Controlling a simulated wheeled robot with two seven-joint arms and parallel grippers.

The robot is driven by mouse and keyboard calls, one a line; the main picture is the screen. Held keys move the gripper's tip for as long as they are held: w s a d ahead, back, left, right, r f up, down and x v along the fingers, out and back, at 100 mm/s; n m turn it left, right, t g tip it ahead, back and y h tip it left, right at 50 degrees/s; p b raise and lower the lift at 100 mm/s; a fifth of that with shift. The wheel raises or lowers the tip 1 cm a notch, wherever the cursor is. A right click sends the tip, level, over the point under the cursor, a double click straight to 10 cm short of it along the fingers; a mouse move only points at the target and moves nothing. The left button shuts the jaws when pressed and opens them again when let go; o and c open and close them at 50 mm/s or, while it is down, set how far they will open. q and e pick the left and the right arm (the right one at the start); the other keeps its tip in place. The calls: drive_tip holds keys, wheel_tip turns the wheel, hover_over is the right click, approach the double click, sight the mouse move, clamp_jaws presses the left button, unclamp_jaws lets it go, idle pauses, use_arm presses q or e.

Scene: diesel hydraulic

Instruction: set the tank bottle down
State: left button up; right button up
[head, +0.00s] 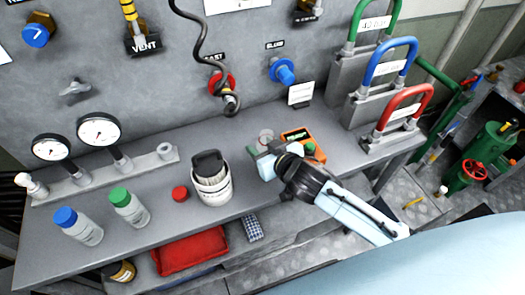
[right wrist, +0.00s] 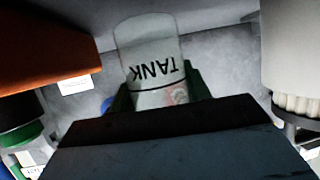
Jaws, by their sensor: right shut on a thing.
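The tank bottle is clear and whitish, with the word TANK on its side, which reads upside down in the right wrist view (right wrist: 152,50). In the head view only a small pale round part of the bottle (head: 265,137) shows beyond the fingers. My right gripper (head: 268,160) is shut on it, over the bench (head: 345,150), just left of the orange item. The fingers hide much of the bottle. I cannot tell whether its base touches the bench. My left gripper is not in view.
An orange item (head: 291,135) is close right of my gripper. A white container (head: 213,190), a loose red cap (head: 180,193), a green-capped bottle (head: 130,208) and a blue-capped bottle (head: 78,226) stand left. A coiled cable (head: 203,45) hangs behind. Padlock-like blocks (head: 390,120) stand right.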

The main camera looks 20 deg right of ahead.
drive_tip(key=shift+f, duration=0.85)
drive_tip(key=shift+f, duration=0.1)
drive_tip(key=o, duration=1)
